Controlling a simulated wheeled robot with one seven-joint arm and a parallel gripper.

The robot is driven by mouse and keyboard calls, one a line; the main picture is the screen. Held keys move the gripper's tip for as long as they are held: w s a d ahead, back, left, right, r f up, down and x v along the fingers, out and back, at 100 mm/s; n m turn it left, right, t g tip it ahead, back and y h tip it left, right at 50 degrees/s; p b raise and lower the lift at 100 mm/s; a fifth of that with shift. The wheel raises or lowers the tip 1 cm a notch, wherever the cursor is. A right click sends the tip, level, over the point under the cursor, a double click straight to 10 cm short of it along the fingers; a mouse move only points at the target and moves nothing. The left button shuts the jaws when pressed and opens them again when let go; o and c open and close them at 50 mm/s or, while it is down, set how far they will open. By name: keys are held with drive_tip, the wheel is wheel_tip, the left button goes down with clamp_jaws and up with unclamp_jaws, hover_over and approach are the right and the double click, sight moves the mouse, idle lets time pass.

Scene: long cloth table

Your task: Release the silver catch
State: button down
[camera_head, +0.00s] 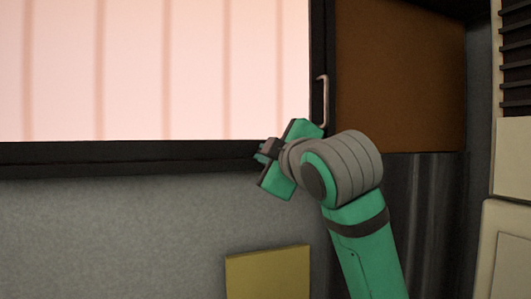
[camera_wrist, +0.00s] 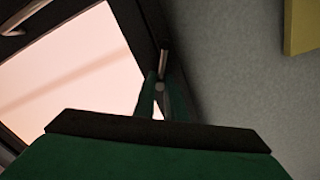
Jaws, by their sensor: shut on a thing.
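The silver catch (camera_wrist: 164,61) is a short metal lever on the dark window frame in the wrist view. My gripper (camera_wrist: 160,84) is shut on it, with the green fingers close together around its lower end. In the head view my gripper (camera_head: 283,158) is at the lower right corner of the window (camera_head: 150,68). My gripper and wrist hide the fingertips and the catch there. The window is closed as far as I can see, with a dark frame (camera_head: 120,156) and a pale pink pane.
A silver bar handle (camera_head: 324,100) stands upright on the frame's right side, just above my wrist. A yellow panel (camera_head: 268,273) is below on the grey wall (camera_head: 110,235). A brown panel (camera_head: 398,85) and beige units (camera_head: 512,155) are at the right.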

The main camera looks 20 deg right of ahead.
drive_tip(key=shift+w+a, duration=0.1)
drive_tip(key=shift+a, duration=0.15)
drive_tip(key=c, duration=1.8)
unclamp_jaws()
drive_tip(key=shift+d, duration=0.25)
drive_tip(key=shift+s, duration=0.2)
drive_tip(key=s, duration=1)
drive_tip(key=shift+s+d, duration=0.2)
drive_tip(key=shift+s, duration=0.1)
